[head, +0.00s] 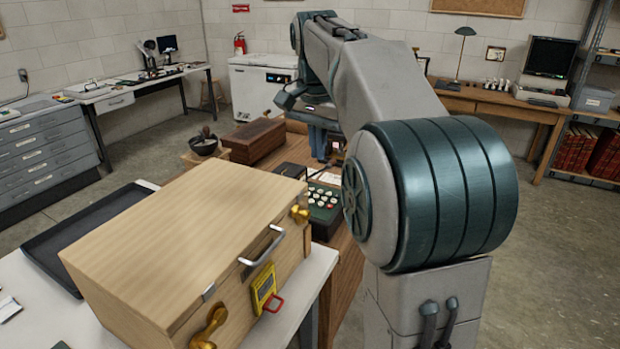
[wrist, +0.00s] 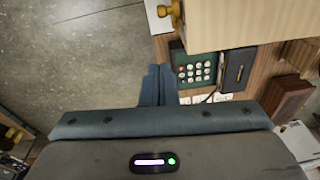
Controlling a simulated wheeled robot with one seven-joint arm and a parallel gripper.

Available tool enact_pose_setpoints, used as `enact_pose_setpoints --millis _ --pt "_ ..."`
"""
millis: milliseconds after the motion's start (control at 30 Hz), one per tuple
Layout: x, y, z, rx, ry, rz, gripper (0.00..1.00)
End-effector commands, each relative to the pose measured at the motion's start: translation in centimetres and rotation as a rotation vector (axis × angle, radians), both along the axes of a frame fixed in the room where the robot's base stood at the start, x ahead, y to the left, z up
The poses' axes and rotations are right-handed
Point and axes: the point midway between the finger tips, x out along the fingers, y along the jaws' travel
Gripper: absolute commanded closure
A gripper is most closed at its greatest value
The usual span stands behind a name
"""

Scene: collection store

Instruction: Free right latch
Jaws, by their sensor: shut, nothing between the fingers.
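A pale wooden case (head: 190,230) stands on a white-topped table, its lid down. A brass latch (head: 300,213) sits at the right end of its front face; a brass latch also shows in the wrist view (wrist: 172,10) at the top edge. Another brass latch (head: 208,328) is at the left end, turned at a slant. Whether the right latch is fastened I cannot tell. My gripper (head: 319,143) is beyond the case, apart from it, partly hidden by my arm. In the wrist view its blue fingers (wrist: 158,85) are together and empty, below and left of the case.
The case front has a metal handle (head: 262,246) and a yellow tag (head: 263,289) with a red loop. A green keypad device (head: 324,205) stands on the wooden table behind. A dark tray (head: 75,240) lies left of the case. A brown box (head: 254,140) stands farther back. Open floor lies left in the wrist view.

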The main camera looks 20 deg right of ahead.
Motion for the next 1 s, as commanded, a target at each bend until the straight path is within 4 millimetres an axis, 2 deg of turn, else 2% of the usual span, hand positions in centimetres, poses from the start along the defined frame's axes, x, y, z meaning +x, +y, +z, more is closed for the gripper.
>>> enact_pose_setpoints --millis 33,167,667,833,1000 --pt "0.2 -0.3 0.8 0.018 0.005 0.001 1.00" --pt "0.6 -0.6 1.2 0.053 0.009 0.009 1.00" --pt "0.7 -0.7 0.9 0.066 0.011 0.013 1.00" --pt "0.8 -0.7 -0.9 0.067 0.013 0.013 1.00" --pt "1.1 -0.7 -4.3 0.067 0.015 0.013 1.00"
